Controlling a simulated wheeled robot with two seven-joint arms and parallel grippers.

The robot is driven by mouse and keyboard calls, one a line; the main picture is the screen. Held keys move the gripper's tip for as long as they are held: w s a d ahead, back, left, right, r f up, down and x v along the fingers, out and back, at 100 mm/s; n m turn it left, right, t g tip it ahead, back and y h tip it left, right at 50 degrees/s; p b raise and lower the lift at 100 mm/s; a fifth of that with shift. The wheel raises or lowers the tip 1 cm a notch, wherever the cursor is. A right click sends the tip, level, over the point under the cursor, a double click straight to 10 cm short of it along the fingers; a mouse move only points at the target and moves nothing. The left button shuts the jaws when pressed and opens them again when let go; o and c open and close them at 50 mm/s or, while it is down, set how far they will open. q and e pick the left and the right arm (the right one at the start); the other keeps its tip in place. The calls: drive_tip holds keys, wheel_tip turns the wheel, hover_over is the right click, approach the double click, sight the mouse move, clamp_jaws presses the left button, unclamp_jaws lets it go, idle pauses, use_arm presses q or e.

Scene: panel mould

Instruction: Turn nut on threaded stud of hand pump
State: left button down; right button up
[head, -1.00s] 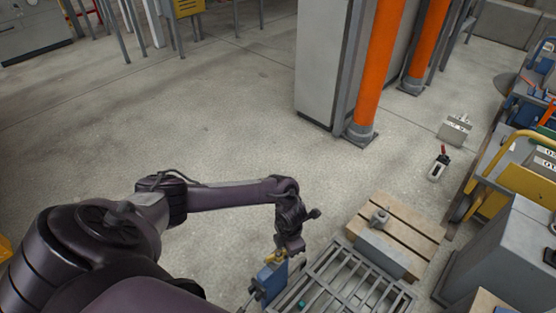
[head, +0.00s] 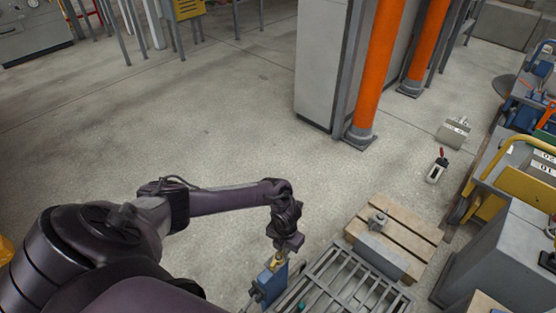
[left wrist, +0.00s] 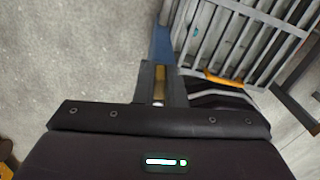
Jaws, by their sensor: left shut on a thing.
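The hand pump (head: 271,286) is a blue block standing at the left edge of a slatted metal rack, low in the head view. Its blue side also shows in the left wrist view (left wrist: 162,45). The brass-coloured nut (head: 276,262) sits at its top, just under my left gripper (head: 281,251). In the left wrist view the two dark fingers (left wrist: 160,88) are shut on the brass-coloured nut (left wrist: 160,82). The threaded stud cannot be made out. My right gripper is not in view.
The slatted metal rack (head: 318,283) lies right of the pump. A wooden pallet (head: 404,223) with a grey block stands beyond it. Orange posts (head: 375,75) and a grey cabinet (head: 320,65) stand farther back.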

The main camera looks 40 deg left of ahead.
use_arm(q)
drive_tip(key=shift+s+a+r+n+p, duration=0.1)
drive_tip(key=shift+s+a+n+p, duration=0.1)
drive_tip(key=shift+n+p, duration=0.25)
drive_tip(key=shift+s+a+n+p, duration=0.1)
drive_tip(key=shift+a+n+p, duration=0.1)
drive_tip(key=shift+n, duration=0.45)
drive_tip(key=shift+a+n, duration=0.15)
drive_tip(key=shift+n, duration=0.45)
drive_tip(key=c, duration=1.4)
unclamp_jaws()
drive_tip(key=shift+w, duration=0.1)
wheel_tip(320, 180, up, 8)
drive_tip(key=p, duration=0.2)
drive_tip(key=shift+f, duration=0.25)
